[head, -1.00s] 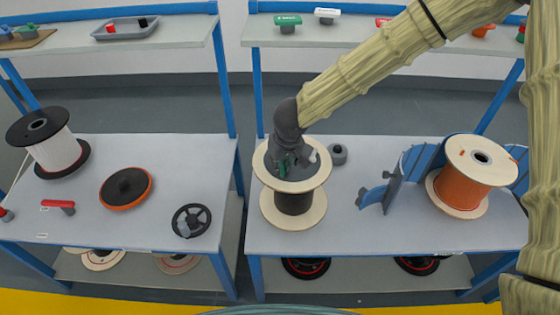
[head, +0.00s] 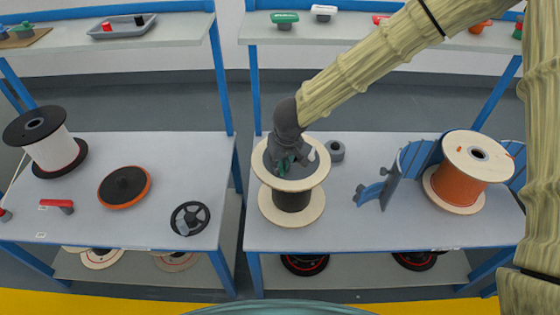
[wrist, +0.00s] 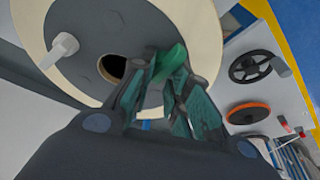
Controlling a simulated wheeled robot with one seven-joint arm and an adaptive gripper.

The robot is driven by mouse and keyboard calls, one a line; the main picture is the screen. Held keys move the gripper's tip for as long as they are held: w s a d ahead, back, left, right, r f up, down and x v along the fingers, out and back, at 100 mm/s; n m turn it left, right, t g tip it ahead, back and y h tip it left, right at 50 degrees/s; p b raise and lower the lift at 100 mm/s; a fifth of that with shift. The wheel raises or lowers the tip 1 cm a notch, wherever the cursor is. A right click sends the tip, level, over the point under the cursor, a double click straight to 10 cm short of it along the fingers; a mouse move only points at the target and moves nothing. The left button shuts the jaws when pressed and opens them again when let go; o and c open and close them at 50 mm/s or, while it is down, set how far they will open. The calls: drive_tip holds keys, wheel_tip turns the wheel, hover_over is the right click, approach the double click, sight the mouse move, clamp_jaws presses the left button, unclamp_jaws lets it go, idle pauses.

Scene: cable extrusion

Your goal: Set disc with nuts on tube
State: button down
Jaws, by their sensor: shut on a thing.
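A grey disc (wrist: 100,25) lies over the upper pale flange of a spool with a dark winding (head: 291,200), on the right table. A white nut-like piece (wrist: 60,50) stands on the disc near its edge. A dark round hole (wrist: 112,67) shows at the disc's middle; I cannot make out a tube in it. My gripper (head: 287,169) is down at the disc, and it also shows in the wrist view (wrist: 172,72).
An orange spool (head: 468,175) stands right, beside blue curved pieces (head: 405,160). A grey ring (head: 335,151) lies just behind the dark spool. The left table holds a black handwheel (head: 190,219), an orange-rimmed disc (head: 124,187) and a white spool (head: 52,150). The right table's front is clear.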

drive_tip(key=shift+s+d+p, duration=0.25)
drive_tip(key=shift+d+p, duration=0.1)
drive_tip(key=shift+p, duration=0.15)
drive_tip(key=shift+f, duration=0.3)
idle(0.6)
drive_tip(key=shift+r+p, duration=0.85)
drive_tip(key=shift+p, duration=0.6)
drive_tip(key=shift+w+a+p, duration=0.3)
drive_tip(key=shift+w+p, duration=0.05)
drive_tip(key=shift+p, duration=0.65)
idle(1.0)
drive_tip(key=shift+f, duration=0.75)
idle(0.6)
drive_tip(key=shift+r+p, duration=0.85)
drive_tip(key=shift+p, duration=0.4)
idle(0.6)
